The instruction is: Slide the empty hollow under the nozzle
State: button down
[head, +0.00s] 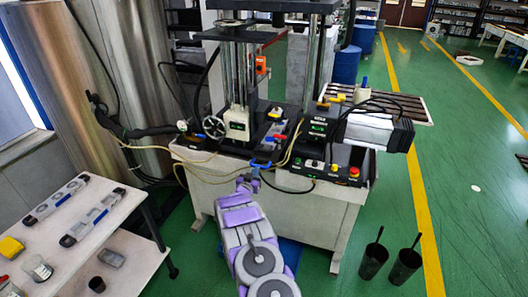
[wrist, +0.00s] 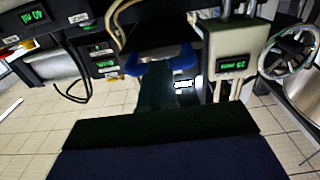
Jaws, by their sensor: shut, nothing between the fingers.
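My gripper (head: 260,164), with blue fingers, is in front of the bench machine, close to its front edge. It is shut and empty. The machine's upright head (head: 237,123) stands on the black bench top, just beyond and left of the gripper. I cannot make out a nozzle tip or a mould hollow beneath it. In the wrist view, the blue fingers (wrist: 168,60) show near the top centre, close to the machine; a small bright patch is beside them.
The white table (head: 120,190) at left also holds a yellow block (head: 10,247) and a glass jar (head: 38,267). A control box with buttons (head: 330,170) is right of my gripper.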

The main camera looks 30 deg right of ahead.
jog(key=shift+w+d, duration=0.35)
jog(key=shift+d, duration=0.1)
dwell(0.7)
jog(key=shift+a, duration=0.1)
jog(key=v, duration=0.7)
jog(key=shift+p, duration=0.45)
